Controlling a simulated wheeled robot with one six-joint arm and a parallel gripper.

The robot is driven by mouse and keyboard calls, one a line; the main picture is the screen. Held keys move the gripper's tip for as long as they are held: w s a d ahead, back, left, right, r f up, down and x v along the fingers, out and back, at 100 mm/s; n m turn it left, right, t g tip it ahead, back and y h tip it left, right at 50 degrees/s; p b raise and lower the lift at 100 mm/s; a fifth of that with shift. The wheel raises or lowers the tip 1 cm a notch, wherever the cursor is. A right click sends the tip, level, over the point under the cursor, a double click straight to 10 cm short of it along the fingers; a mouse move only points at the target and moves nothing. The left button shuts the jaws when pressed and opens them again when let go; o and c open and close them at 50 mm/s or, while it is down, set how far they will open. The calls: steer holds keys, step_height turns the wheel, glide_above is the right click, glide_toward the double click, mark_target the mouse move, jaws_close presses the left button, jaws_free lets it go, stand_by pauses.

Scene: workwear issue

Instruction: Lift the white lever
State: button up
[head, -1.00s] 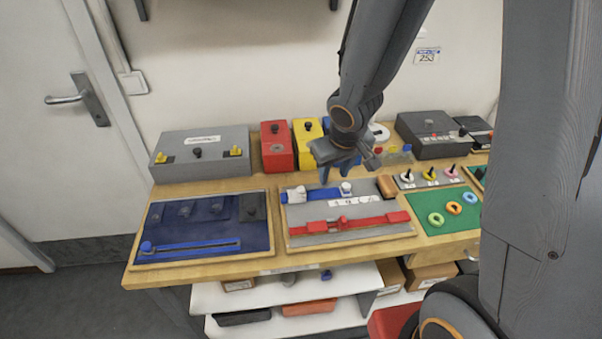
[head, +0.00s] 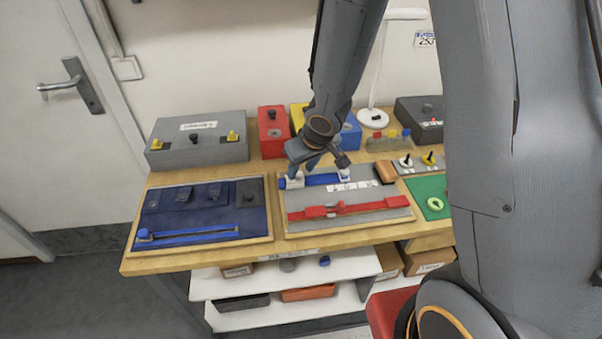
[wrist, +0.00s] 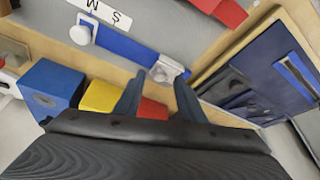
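A grey board (head: 352,221) on the bench carries a blue bar (head: 322,180) with a white knob (head: 344,173) near its right end and a pale fitting (head: 297,180) at its left end. My gripper (head: 302,168) is above that left end. In the wrist view, my gripper (wrist: 158,88) is open and empty, its fingers spread just short of the pale fitting (wrist: 166,70). The white knob (wrist: 80,35) is farther left there. A lever with a white base (head: 405,161) stands on a panel at right. I cannot tell which piece is the white lever.
A red slider (head: 318,212) crosses the board's front. A dark blue board (head: 190,220) lies left. A grey box (head: 170,155), red box (head: 272,140) and blue box (head: 351,132) stand behind. A yellow-based lever (head: 429,158) is at right.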

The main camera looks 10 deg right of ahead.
steer(key=shift+w+a+f, duration=0.1)
steer(key=shift+w+f, duration=0.05)
steer(key=shift+f, duration=0.25)
jaws_close()
